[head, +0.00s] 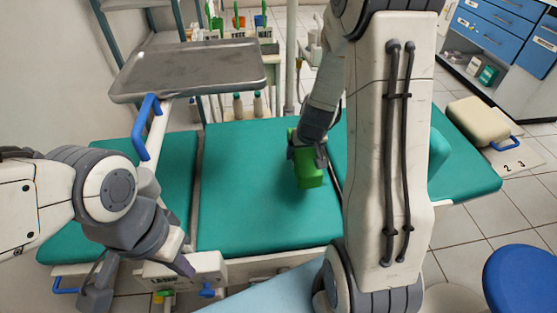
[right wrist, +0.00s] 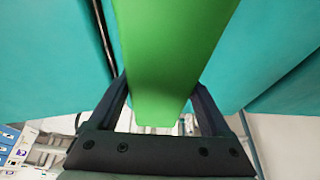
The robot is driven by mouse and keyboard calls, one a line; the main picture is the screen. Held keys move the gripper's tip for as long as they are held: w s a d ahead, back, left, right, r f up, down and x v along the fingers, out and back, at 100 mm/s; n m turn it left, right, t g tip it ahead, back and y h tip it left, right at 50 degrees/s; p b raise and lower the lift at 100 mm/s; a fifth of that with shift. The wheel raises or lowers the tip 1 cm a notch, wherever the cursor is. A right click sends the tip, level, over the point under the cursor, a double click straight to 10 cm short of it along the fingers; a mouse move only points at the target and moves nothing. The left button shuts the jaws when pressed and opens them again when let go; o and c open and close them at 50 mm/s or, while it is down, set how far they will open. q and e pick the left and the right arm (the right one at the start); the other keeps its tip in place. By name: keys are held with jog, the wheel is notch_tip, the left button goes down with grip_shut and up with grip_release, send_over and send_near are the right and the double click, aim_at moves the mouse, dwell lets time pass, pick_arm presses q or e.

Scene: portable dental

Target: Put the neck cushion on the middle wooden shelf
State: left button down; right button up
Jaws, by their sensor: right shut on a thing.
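The neck cushion, a bright green block (head: 308,172), is in my right gripper (head: 306,152) over the middle of the teal dental chair (head: 240,220). In the right wrist view the green cushion (right wrist: 172,50) runs up between the two dark fingers, which are shut on it. I cannot tell whether its lower end touches the chair. My left gripper (head: 140,281) is at the lower left, by the chair's near edge. Its fingers are apart with nothing seen held between them. I cannot make out a wooden shelf for certain.
A metal tray (head: 190,70) on an arm with a blue handle (head: 146,125) stands over the chair's left part. Behind it are a rack and a cart with bottles (head: 238,105). Blue drawers (head: 490,30) stand at the upper right, a blue stool (head: 525,280) at the lower right.

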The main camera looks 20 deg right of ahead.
jog(key=p, duration=0.2)
send_over(283, 167)
jog(key=s, duration=0.2)
jog(key=f, duration=0.3)
jog(key=shift+w+a+f, duration=0.15)
jog(key=shift+a, duration=0.1)
jog(key=shift+w+a+f, duration=0.1)
jog(key=shift+f, duration=0.1)
notch_tip(283, 167, down, 4)
jog(key=b, duration=0.4)
jog(key=shift+f, duration=0.15)
jog(key=o, duration=1.3)
jog(key=shift+c, duration=0.2)
